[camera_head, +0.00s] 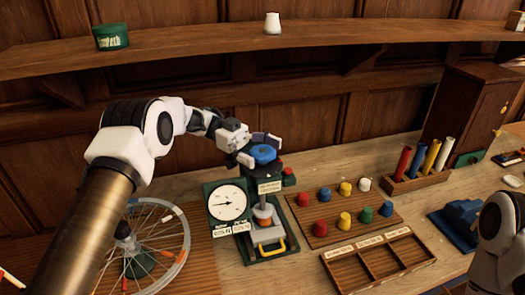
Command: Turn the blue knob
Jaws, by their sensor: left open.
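The blue knob (263,155) is a round cap on top of a small green and grey press-like device (268,230) with a yellow handle. My left gripper (259,148) comes in from the upper left and is open. One finger is at the knob's left side and the other is behind it. I cannot tell whether the fingers touch the knob. My right arm shows at the right edge, but its gripper is out of view.
A board with several coloured pegs (320,232), an empty divided tray (380,262) and a rack of tubes (410,182) are to the right. A shelf (200,44) runs above.

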